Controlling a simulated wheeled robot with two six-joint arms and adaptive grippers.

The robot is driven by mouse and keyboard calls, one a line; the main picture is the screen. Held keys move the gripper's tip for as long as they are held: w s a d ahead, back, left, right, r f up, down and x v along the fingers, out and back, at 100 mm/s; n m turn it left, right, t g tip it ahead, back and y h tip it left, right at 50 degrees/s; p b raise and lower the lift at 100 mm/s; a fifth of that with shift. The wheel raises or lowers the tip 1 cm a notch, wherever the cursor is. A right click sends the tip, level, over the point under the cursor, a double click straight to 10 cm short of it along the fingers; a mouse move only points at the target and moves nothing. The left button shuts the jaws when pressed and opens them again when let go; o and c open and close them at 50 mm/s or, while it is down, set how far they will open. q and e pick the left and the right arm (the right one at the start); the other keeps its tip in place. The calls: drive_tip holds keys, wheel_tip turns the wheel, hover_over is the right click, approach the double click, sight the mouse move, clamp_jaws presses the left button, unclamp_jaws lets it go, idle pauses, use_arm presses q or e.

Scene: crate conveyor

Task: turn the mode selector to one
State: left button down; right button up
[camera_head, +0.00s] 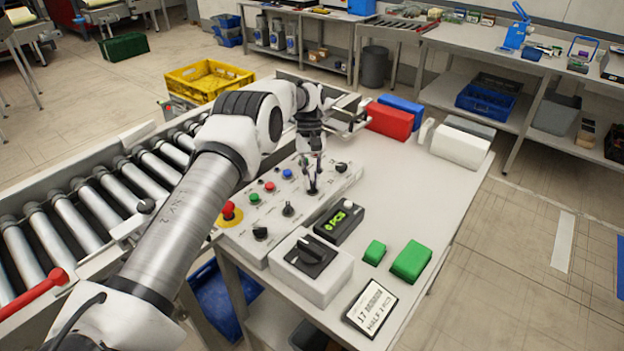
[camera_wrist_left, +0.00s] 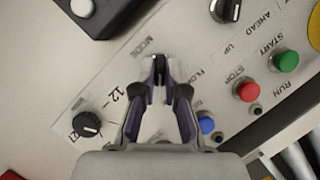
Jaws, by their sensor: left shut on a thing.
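The control panel (camera_head: 247,240) slopes along the left side of the table. It also shows in the left wrist view (camera_wrist_left: 205,75). My left gripper (camera_head: 312,188) reaches down onto the panel's far part. In the left wrist view its fingertips (camera_wrist_left: 158,78) are closed on the small black knob of the mode selector (camera_wrist_left: 158,66), beside the printed word MODE. The fingers cover much of the knob, and I cannot read its pointer's setting clearly. The figures 1 and 2 are printed to the lower left of the fingers. My right gripper is not in view.
Another black knob (camera_wrist_left: 87,124) lies left of the fingers; blue (camera_wrist_left: 206,124), red (camera_wrist_left: 249,91) and green (camera_wrist_left: 286,61) buttons lie right. A red mushroom button (camera_head: 229,211) is nearer. A display box (camera_head: 338,222) stands close beside the panel. The roller conveyor (camera_head: 95,205) runs left.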

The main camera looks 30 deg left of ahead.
sight(312, 182)
use_arm(q)
drive_tip(key=shift+s+f, duration=0.1)
drive_tip(key=shift+f, duration=0.1)
drive_tip(key=c, duration=1.2)
unclamp_jaws()
drive_tip(key=shift+r, duration=0.1)
drive_tip(key=shift+r, duration=0.1)
wheel_tip(312, 182, up, 10)
drive_tip(key=shift+f, duration=0.15)
